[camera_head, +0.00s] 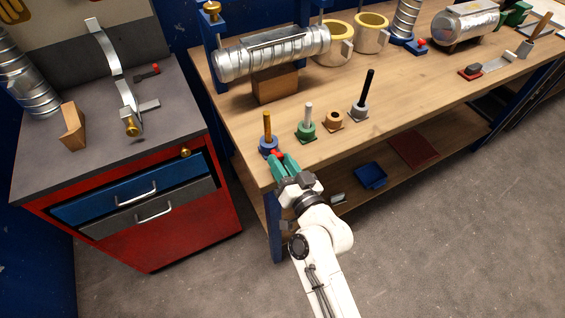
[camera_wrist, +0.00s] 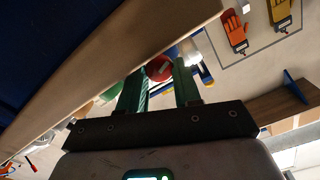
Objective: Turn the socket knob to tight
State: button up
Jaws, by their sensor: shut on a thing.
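The socket is a blue holder (camera_head: 267,145) with an upright golden rod (camera_head: 266,124), at the near left corner of the wooden bench. Its red knob (camera_head: 276,153) sticks out toward me. My gripper (camera_head: 281,160) has green fingers and is shut on the red knob. In the wrist view the round red knob (camera_wrist: 160,68) sits between the fingertips, its lower part between the green fingers. I cannot tell from these frames how far the knob is turned.
A green holder (camera_head: 306,134), a small wooden piece (camera_head: 334,121) and a grey holder with a black rod (camera_head: 359,113) stand to the right. A silver duct (camera_head: 272,55) lies behind on a wooden block (camera_head: 275,86). A red drawer cabinet (camera_head: 165,235) stands left.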

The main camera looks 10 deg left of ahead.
dwell(0.3)
jog(key=o, duration=1.1)
jog(key=shift+c, duration=0.2)
jog(key=n, duration=0.5)
jog(key=shift+a+n, duration=0.1)
jog(key=shift+n, duration=0.3)
jog(key=b+v, duration=0.1)
jog(key=v, duration=1)
jog(key=shift+w, duration=0.1)
